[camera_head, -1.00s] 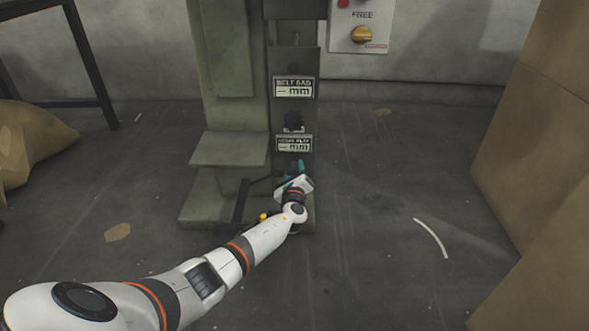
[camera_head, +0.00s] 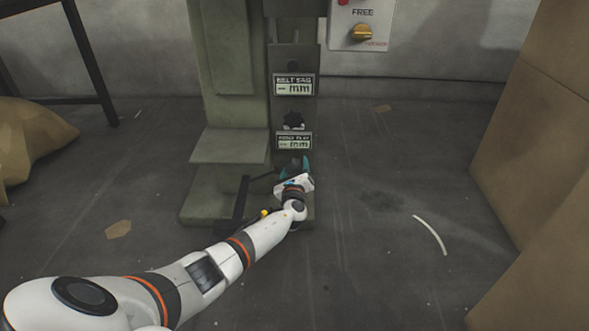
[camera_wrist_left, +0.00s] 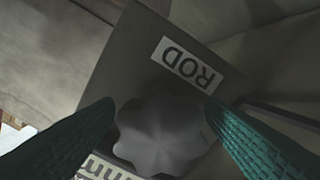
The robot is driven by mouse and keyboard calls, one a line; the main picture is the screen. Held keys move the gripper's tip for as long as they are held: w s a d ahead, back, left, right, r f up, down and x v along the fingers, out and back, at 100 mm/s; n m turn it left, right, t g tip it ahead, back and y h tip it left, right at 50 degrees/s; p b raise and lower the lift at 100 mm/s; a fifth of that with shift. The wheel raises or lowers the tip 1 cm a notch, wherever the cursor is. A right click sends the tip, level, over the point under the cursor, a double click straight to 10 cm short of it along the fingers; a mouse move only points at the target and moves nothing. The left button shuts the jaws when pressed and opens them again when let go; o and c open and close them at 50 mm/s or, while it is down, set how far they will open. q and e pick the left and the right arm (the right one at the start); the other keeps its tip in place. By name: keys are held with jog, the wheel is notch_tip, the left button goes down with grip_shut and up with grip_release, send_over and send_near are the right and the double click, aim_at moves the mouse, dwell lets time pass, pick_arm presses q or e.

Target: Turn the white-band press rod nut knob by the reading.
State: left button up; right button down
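The press (camera_head: 232,120) stands upright against the back wall, and no white band shows on it. Its rod nut knob is a dark, lobed knob (camera_wrist_left: 165,135) beside a white label reading ROD (camera_wrist_left: 187,65) in the left wrist view. In the head view this low knob is hidden by my left gripper (camera_head: 294,168). The two teal fingers (camera_wrist_left: 160,104) are spread, one on each side of the knob; I cannot tell whether they touch it. The lower display (camera_head: 294,141) shows a dash and mm. My right gripper is not in view.
Above are another dark knob (camera_head: 293,120) and the BELT SAG display (camera_head: 294,85), also with a dash. A control box (camera_head: 362,22) marked FREE hangs on the wall. Cardboard boxes (camera_head: 535,130) stand right, a sack (camera_head: 32,145) left. The floor between is mostly clear.

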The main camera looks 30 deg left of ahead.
pick_arm(q)
jog(key=shift+s+d+r+p, duration=0.1)
jog(key=shift+s+d+p, duration=0.1)
jog(key=shift+s+p, duration=0.15)
jog(key=p+v, duration=0.6)
jog(key=v, duration=0.5)
jog(key=shift+d, duration=0.15)
